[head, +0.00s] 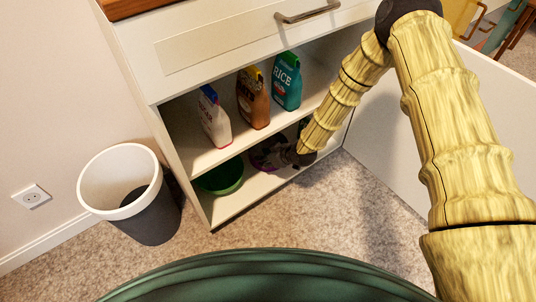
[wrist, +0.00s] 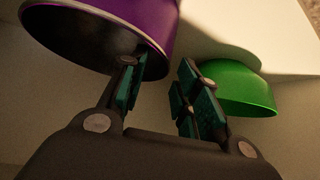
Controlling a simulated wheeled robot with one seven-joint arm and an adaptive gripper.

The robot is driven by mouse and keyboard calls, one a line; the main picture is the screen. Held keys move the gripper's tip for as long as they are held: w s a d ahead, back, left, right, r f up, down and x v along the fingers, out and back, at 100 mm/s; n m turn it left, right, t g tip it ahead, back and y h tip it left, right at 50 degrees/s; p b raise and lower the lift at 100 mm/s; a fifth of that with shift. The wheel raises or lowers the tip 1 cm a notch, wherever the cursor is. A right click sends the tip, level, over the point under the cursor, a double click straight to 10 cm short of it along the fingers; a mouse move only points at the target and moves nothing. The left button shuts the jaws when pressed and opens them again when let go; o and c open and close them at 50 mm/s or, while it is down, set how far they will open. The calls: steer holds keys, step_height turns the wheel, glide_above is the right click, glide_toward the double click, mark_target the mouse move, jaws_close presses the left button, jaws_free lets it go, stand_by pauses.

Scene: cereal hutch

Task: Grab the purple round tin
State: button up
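The purple round tin (wrist: 100,22) fills the upper left of the wrist view, its dark round face towards me. In the head view the tin (head: 258,153) is on the hutch's lower shelf, partly hidden by my gripper (head: 292,157). In the wrist view my gripper (wrist: 160,72) is open. The left finger overlaps the tin's dark face; the right finger is outside the tin's right edge, towards the green bowl. Part of the tin's edge shows between the fingers. I cannot tell whether either finger touches it.
A green bowl (head: 222,178) sits left of the tin, and in the wrist view the bowl (wrist: 236,90) is close to the right finger. White (head: 214,122), brown (head: 252,98) and teal RICE (head: 286,82) packages stand on the shelf above. A bin (head: 125,185) stands left of the hutch.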

mark_target(252, 159)
steer(key=shift+s+a+b+x, duration=0.1)
steer(key=shift+b+x, duration=0.7)
steer(key=shift+x, duration=0.45)
steer(key=shift+s+a+b+x, duration=0.15)
steer(key=shift+b+x, duration=0.6)
steer(key=shift+x, duration=0.55)
steer(key=shift+w+r, duration=0.1)
jaws_close()
